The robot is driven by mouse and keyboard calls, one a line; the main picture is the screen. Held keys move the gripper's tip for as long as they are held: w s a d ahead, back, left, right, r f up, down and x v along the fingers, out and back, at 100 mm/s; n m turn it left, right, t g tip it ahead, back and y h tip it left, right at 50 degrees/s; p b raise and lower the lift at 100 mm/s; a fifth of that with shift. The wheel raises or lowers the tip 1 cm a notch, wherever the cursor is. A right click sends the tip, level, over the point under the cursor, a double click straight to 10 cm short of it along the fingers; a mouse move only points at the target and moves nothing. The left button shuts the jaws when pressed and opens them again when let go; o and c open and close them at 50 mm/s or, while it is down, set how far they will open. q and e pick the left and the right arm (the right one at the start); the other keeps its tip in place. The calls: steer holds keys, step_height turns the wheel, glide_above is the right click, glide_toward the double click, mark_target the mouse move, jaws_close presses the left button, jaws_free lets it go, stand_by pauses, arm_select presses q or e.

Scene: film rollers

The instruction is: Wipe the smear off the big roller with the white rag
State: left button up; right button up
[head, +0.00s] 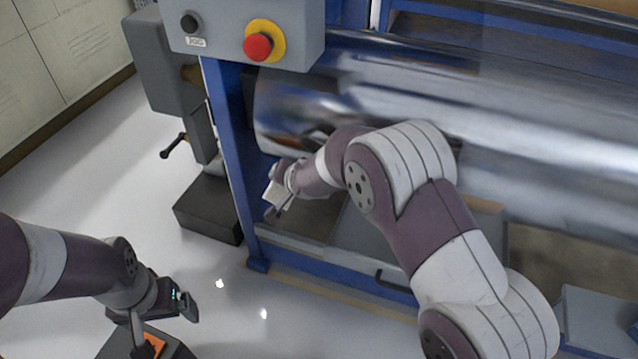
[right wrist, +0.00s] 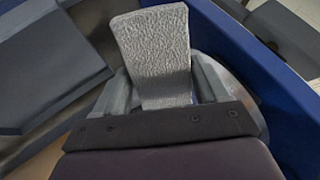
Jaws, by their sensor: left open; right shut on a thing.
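The big roller (head: 500,125) is a shiny metal cylinder lying across the blue machine frame in the head view. Reflections streak it, and I cannot make out the smear among them. My right arm hides part of its lower side. My right gripper (head: 277,196) is shut on the white rag (right wrist: 155,55), a pale, rough-textured piece sticking out between the fingers in the right wrist view. The gripper is low at the roller's left end, beside the blue upright; I cannot tell whether the rag touches anything. My left gripper (head: 167,316) is open and empty above the floor at lower left.
A grey control box (head: 225,30) with a red stop button (head: 257,46) hangs at the top left. A blue upright (head: 228,150) stands close to my right gripper. A dark box with an orange part (head: 152,345) lies below my left gripper. The pale floor between is clear.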

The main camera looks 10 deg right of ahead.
steer(key=shift+w+r+m+t+h+b, duration=0.15)
steer(key=shift+m+t+h+b, duration=0.35)
steer(key=shift+m+t, duration=0.4)
steer(key=shift+d+r+m+t+h, duration=0.25)
steer(key=shift+m+t+h, duration=0.15)
steer(key=shift+t+h, duration=0.25)
steer(key=s+d+r+m+t+h+b, duration=0.3)
steer(key=s+d+r+m+h, duration=0.15)
steer(key=s+m+h, duration=0.35)
steer(key=w+d+n+h+b, duration=0.1)
steer(key=w+d+n, duration=0.1)
steer(key=w, duration=0.4)
steer(key=shift+d, duration=0.8)
steer(key=shift+x, duration=1.1)
